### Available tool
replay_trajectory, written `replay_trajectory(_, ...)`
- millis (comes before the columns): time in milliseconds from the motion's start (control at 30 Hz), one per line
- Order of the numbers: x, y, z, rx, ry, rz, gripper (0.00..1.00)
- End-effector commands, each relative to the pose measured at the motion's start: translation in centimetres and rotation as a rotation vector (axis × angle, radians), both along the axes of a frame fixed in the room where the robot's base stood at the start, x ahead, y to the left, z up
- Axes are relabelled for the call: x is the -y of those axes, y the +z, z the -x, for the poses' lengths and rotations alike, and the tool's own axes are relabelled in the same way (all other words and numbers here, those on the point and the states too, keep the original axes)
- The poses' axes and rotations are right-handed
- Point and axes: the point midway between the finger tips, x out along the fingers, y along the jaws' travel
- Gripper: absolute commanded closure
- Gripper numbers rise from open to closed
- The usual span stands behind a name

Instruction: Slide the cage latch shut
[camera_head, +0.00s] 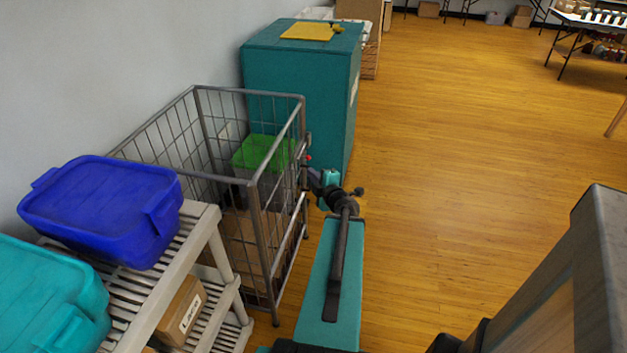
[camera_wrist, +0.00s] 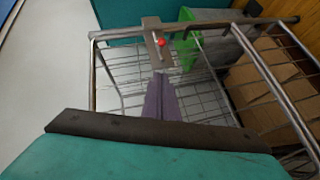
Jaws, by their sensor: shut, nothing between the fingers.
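The wire cage (camera_head: 180,123) of grey metal bars stands left of my arm. Its latch (camera_wrist: 152,27) is a grey-brown plate on the cage's top bar in the wrist view, with a small red knob (camera_wrist: 161,42). The red knob also shows in the head view (camera_head: 308,158) at the cage's right side. My gripper (camera_wrist: 159,76) is shut and empty, its purple-grey fingers pointing at the knob and appearing just short of it. In the head view my gripper (camera_head: 314,176) is beside the cage's right side. I cannot tell how far the latch bolt is slid.
A grey bin with a green lid (camera_head: 258,150) and cardboard boxes (camera_head: 250,240) are inside the cage. A teal cabinet (camera_head: 300,75) stands behind it. A slatted shelf (camera_head: 200,240) with blue (camera_head: 95,205) and teal (camera_head: 45,300) tubs is at left. Open wooden floor (camera_head: 450,150) lies right.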

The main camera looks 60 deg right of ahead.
Motion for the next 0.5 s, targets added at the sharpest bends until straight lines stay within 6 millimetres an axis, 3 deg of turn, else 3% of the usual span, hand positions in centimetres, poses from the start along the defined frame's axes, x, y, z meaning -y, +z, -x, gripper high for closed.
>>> replay_trajectory(500,2.5,-1.0,-3.5,0.001,0.001,0.001,1.00)
